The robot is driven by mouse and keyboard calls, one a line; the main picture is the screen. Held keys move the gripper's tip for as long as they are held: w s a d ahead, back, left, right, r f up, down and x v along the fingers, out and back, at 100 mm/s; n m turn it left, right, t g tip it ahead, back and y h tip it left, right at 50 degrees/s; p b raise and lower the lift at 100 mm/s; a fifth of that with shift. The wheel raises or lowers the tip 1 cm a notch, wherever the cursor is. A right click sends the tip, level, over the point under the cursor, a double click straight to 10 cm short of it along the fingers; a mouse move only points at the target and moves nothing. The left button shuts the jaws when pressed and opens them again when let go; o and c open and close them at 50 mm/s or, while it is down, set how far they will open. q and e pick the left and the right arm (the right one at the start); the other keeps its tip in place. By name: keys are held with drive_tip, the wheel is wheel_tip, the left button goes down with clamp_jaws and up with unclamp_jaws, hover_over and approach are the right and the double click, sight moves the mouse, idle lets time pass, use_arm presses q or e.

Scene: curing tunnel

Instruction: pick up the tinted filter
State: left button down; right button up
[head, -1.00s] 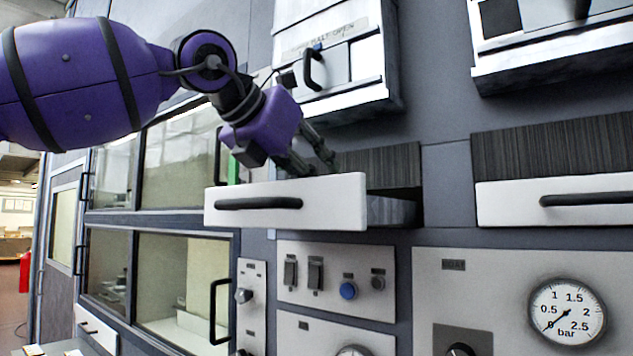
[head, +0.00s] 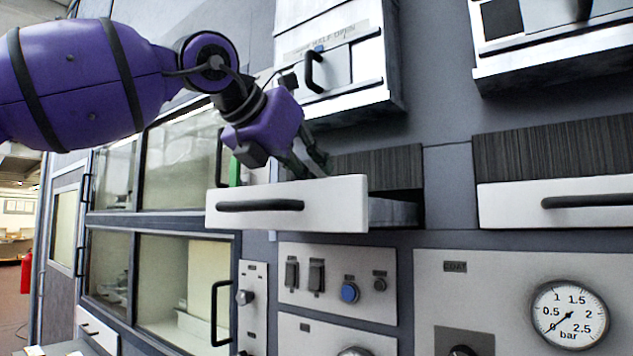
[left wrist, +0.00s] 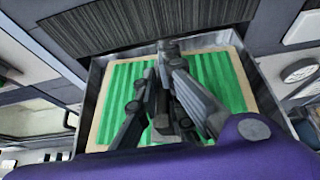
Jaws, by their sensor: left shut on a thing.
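My left gripper (head: 310,168) reaches down from above into the open white-fronted drawer (head: 335,208), its fingertips partly behind the front panel. In the left wrist view the gripper (left wrist: 167,90) is over a green ribbed insert (left wrist: 118,88) with a pale rim, inside the grey-walled drawer. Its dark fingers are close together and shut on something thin. I take this to be the tinted filter, but the fingers hide it and its outline cannot be made out. My right gripper is not in view.
A shut white drawer (head: 510,208) is at the right. A hatch box with a black handle (head: 314,72) hangs above the open drawer. Below are a switch panel with a blue button (head: 349,292) and a pressure gauge (head: 569,312). Glazed cabinet doors (head: 175,160) stand left.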

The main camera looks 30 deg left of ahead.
use_arm(q)
wheel_tip(320, 180, up, 5)
drive_tip(key=shift+s+f+p, duration=0.1)
drive_tip(key=shift+f+p, duration=0.1)
drive_tip(key=shift+p, duration=0.2)
drive_tip(key=shift+d+r, duration=0.1)
drive_tip(key=shift+r, duration=0.1)
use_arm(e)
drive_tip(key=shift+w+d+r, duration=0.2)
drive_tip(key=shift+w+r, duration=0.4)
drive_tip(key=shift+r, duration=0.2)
use_arm(q)
drive_tip(key=shift+r, duration=1.3)
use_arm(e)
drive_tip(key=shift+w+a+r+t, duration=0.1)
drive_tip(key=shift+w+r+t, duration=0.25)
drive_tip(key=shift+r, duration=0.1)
